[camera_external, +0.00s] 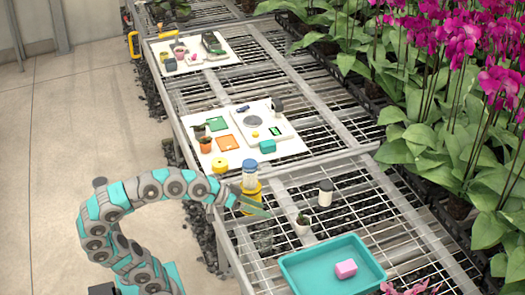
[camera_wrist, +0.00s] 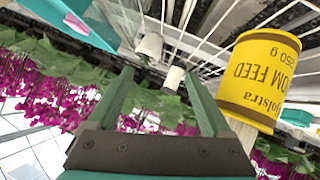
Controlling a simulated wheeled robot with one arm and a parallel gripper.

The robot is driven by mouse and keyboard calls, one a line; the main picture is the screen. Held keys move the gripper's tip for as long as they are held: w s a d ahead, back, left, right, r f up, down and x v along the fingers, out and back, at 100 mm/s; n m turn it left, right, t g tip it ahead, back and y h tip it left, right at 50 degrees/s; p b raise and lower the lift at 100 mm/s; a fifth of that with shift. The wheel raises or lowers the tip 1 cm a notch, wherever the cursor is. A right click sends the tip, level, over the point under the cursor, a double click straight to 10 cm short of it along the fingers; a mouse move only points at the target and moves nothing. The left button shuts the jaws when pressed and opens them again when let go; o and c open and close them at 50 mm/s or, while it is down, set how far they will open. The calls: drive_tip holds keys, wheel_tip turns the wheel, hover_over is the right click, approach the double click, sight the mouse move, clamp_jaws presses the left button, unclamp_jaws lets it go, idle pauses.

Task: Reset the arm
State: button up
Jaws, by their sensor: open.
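My gripper (camera_external: 262,207) reaches over the near bench from the left in the external view, with the arm bent in a curve. In the wrist view its two green fingers (camera_wrist: 163,85) stand wide apart. No object is held between them. A yellow feed tin (camera_wrist: 262,75) shows large and upside down at the right of the wrist view, close beside the right finger. In the external view the yellow tin (camera_external: 250,196) stands just behind the fingers. I cannot tell whether finger and tin touch.
A teal tray (camera_external: 298,281) with a pink block (camera_external: 346,268) lies in front. A small potted plant (camera_external: 303,222) and a white jar (camera_external: 325,194) stand nearby. A blue-lidded jar (camera_external: 250,173) is behind the tin. Orchids (camera_external: 450,150) line the right; the floor (camera_external: 70,150) left is clear.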

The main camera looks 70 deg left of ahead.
drive_tip(key=s+a+g+y+p, duration=0.1)
drive_tip(key=s+a+p, duration=0.1)
drive_tip(key=a, duration=0.1)
drive_tip(key=s+a+f+n+g+p, duration=0.1)
drive_tip(key=s+a+p, duration=0.1)
drive_tip(key=a+p, duration=0.1)
drive_tip(key=s+a+g+y+p, duration=0.1)
drive_tip(key=s+a+p, duration=0.1)
drive_tip(key=s+a, duration=0.1)
drive_tip(key=shift+a+f+g+y, duration=0.15)
drive_tip(key=shift+a+g+y, duration=0.15)
drive_tip(key=shift+a+g, duration=0.1)
drive_tip(key=s+a+g+y, duration=0.3)
drive_tip(key=s+a+y, duration=0.3)
drive_tip(key=a, duration=0.5)
drive_tip(key=s+a+f+n+g+b, duration=0.2)
drive_tip(key=s+a+f, duration=0.15)
drive_tip(key=f, duration=0.35)
drive_tip(key=s+d+f+m+g+h, duration=0.2)
drive_tip(key=d+f, duration=0.4)
drive_tip(key=f, duration=0.2)
drive_tip(key=s+d+f+m+g+h+b, duration=0.1)
drive_tip(key=s+d+f+m+h, duration=0.1)
drive_tip(key=d+f, duration=0.5)
wheel_tip(320, 180, down, 2)
drive_tip(key=shift+s+d+f+g+h+b, duration=0.15)
drive_tip(key=shift+s+f+g+h+b, duration=0.2)
drive_tip(key=shift+s+h, duration=0.3)
drive_tip(key=shift+w+r, duration=0.1)
